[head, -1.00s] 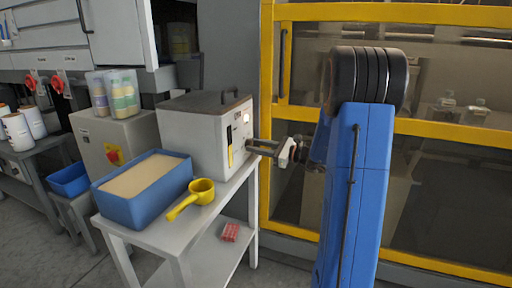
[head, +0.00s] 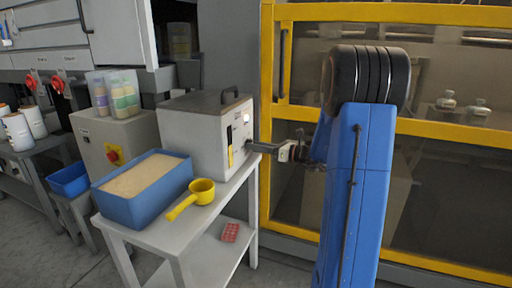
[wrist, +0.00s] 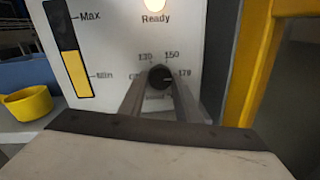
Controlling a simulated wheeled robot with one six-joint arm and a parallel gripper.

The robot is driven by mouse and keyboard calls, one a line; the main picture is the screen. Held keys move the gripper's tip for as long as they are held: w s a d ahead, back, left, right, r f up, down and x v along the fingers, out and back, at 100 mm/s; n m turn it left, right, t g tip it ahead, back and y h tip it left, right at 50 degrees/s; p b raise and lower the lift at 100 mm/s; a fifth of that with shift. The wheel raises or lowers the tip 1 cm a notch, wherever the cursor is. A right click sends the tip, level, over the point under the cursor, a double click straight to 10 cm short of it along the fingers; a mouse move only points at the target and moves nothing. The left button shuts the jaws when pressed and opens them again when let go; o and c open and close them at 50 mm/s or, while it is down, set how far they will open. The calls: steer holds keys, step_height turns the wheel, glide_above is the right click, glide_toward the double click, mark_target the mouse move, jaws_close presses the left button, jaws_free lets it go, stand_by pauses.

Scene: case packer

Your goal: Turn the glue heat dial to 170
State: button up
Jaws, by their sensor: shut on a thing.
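The glue unit (head: 195,140) is a pale grey box with a dark lid on a small table; its front also shows in the wrist view (wrist: 110,40). The glue heat dial (wrist: 160,73) is a small black round knob on that front, below the lit Ready lamp (wrist: 155,5). Marks reading about 130, 150 and 170 stand around it, with 170 at its right; a mark at its left is partly hidden. My gripper (wrist: 160,84) is shut on the dial, one finger on each side. The dial's pointer is too small to read surely. In the head view, my gripper (head: 253,147) reaches the unit's front from the right.
A level gauge (wrist: 76,55) with Max and Min marks is left of the dial. A blue tub (head: 125,205) of tan granules and a yellow scoop (head: 203,188) share the table. A yellow-framed guard (head: 266,120) stands close at the right.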

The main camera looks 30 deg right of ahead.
steer(key=shift+f, duration=0.1)
steer(key=o, duration=1.1)
steer(key=shift+c, duration=0.2)
steer(key=shift+d, duration=0.1)
steer(key=v, duration=1.7)
steer(key=shift+s, duration=0.2)
